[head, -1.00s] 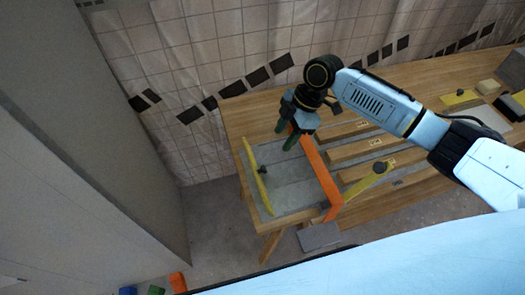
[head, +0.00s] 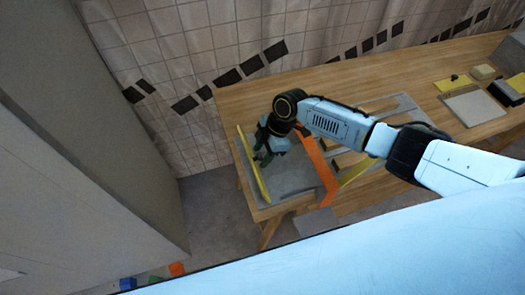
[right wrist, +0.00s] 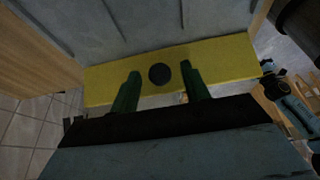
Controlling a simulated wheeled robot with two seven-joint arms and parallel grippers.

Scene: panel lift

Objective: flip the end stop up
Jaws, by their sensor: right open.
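The end stop looks to be the yellow bar (head: 260,185) along the left end of the grey panel (head: 288,180) on the wooden bench. In the right wrist view the yellow bar (right wrist: 220,62) lies across the picture, with a dark round knob (right wrist: 159,73) on its face. My right gripper (head: 263,159) is over the bar from its right side. Its green fingers (right wrist: 161,76) are open, one on each side of the knob. I cannot tell whether they touch the bar. My left gripper is not in view.
An orange bar (head: 319,165) crosses the panel right of my gripper. A pale board (head: 474,107) and small blocks lie at the bench's right. A grey wall or cabinet stands left; coloured blocks (head: 176,269) lie on the floor.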

